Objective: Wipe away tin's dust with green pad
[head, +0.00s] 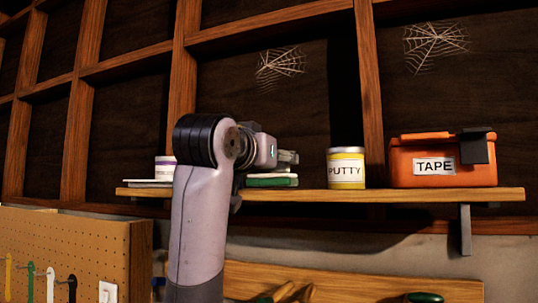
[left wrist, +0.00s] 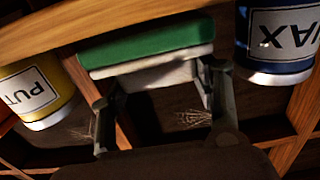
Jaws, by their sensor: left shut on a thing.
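The green pad (head: 270,181) has a white layer on its other face and is at the shelf, left of the putty tin. In the left wrist view the pad (left wrist: 150,45) sits between the two fingers of my left gripper (left wrist: 155,82), which is shut on its white part. My left gripper (head: 286,158) also shows in the head view, partly behind its own wrist. The yellow and white putty tin (head: 346,168) stands upright on the shelf, apart from the pad. A blue wax tin (left wrist: 276,40) shows in the left wrist view. I cannot make out dust on either tin. My right gripper is not in view.
A pegboard (head: 70,245) stands lower left. Cobwebs hang on the back wall.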

